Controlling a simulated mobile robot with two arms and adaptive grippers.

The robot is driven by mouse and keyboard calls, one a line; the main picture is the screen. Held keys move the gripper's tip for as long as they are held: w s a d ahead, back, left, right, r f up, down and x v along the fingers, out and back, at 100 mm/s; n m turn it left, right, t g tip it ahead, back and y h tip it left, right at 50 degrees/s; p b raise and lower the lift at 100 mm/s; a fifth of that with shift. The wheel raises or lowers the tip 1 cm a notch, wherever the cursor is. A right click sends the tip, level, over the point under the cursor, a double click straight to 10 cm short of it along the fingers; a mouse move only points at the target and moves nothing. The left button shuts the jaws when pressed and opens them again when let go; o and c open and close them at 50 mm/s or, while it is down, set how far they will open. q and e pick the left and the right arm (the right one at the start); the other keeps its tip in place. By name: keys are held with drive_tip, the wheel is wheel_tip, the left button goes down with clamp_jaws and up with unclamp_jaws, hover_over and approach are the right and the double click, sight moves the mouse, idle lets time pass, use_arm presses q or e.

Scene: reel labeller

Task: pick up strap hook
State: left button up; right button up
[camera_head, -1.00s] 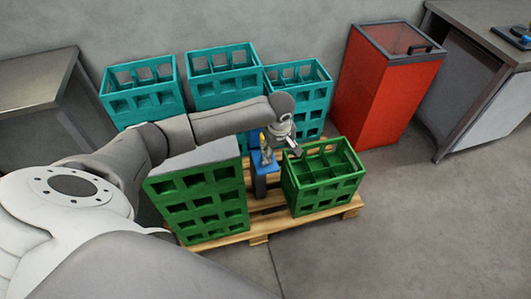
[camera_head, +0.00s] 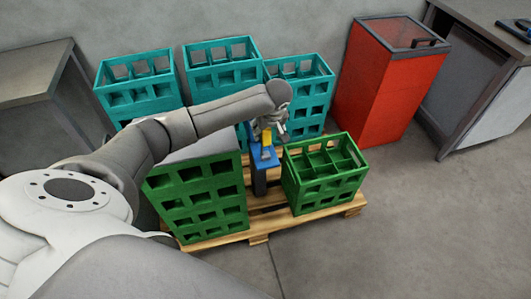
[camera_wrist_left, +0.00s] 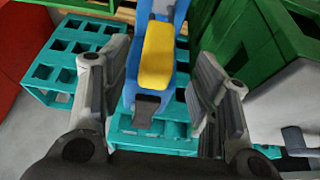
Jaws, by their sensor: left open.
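A yellow piece with a dark end (camera_wrist_left: 157,58), which looks like the strap hook, sits in a blue holder (camera_wrist_left: 131,62) in the left wrist view. In the head view the yellow piece (camera_head: 266,138) shows above the blue holder (camera_head: 262,159) on a dark post between the green crates. My left gripper (camera_head: 271,126) is right at the holder, partly hiding it. In the left wrist view my left gripper (camera_wrist_left: 160,75) is open, with one finger on either side of the yellow piece and a gap on both sides. My right gripper is not seen.
A tall green crate stack (camera_head: 203,203) stands left of the holder and a lower green crate (camera_head: 330,188) right of it, on a wooden pallet (camera_head: 260,235). Teal crates (camera_head: 225,72) stand behind. A red bin (camera_head: 380,95) is at the back right. The floor in front is clear.

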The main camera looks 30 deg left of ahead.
sight(266, 136)
use_arm(q)
drive_tip(key=shift+w+a+b+x, duration=0.15)
drive_tip(key=shift+w+b+x, duration=0.05)
drive_tip(key=shift+b+x, duration=0.85)
drive_tip(key=shift+w+a+b+x, duration=0.1)
drive_tip(key=shift+w+b+x, duration=0.1)
drive_tip(key=shift+b+x, duration=0.8)
drive_tip(key=shift+w+p, duration=0.1)
drive_tip(key=shift+p, duration=0.2)
drive_tip(key=shift+c, duration=0.3)
clamp_jaws()
